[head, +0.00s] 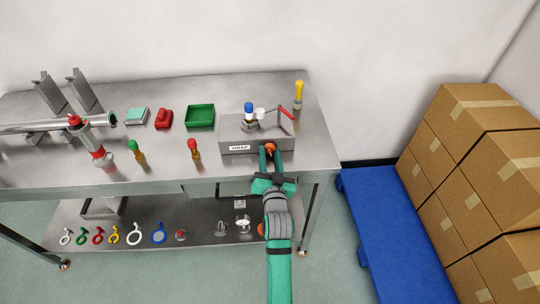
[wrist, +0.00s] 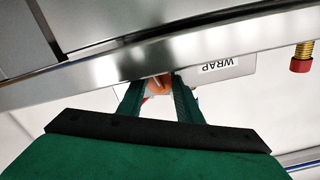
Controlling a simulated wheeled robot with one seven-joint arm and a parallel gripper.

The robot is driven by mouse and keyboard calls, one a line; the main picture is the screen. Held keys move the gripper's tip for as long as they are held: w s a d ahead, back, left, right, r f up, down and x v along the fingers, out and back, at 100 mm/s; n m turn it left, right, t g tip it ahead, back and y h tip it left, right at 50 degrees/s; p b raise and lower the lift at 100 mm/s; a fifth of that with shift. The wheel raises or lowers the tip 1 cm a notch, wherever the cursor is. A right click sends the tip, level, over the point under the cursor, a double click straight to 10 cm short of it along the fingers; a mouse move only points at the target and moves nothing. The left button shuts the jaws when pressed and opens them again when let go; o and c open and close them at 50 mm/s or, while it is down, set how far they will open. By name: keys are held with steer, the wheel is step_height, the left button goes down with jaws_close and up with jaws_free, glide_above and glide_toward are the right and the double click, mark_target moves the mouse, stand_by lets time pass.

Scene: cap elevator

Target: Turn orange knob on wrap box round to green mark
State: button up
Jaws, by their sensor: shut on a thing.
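The wrap box (head: 232,136) is a grey box with a WRAP label on its front, standing at the right part of the steel table. The orange knob (head: 270,149) is on its front face, right of the label. My gripper (head: 269,154) reaches the box's front from below and is shut on the knob. In the wrist view the orange knob (wrist: 158,85) sits between the two fingertips (wrist: 159,90), with a pale pointer line on it. The WRAP label (wrist: 217,65) appears upside down beside it. I cannot see the green mark in either view.
On the box stand a blue-capped piece (head: 249,109) and a red lever (head: 286,112). A yellow-topped post (head: 298,92) is behind. A green tray (head: 200,116) lies left. The table edge runs just below the knob. Cardboard boxes (head: 470,150) stand right.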

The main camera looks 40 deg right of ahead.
steer(key=shift+m, duration=0.3)
steer(key=shift+d, duration=0.1)
steer(key=o, duration=1)
steer(key=shift+o, duration=0.2)
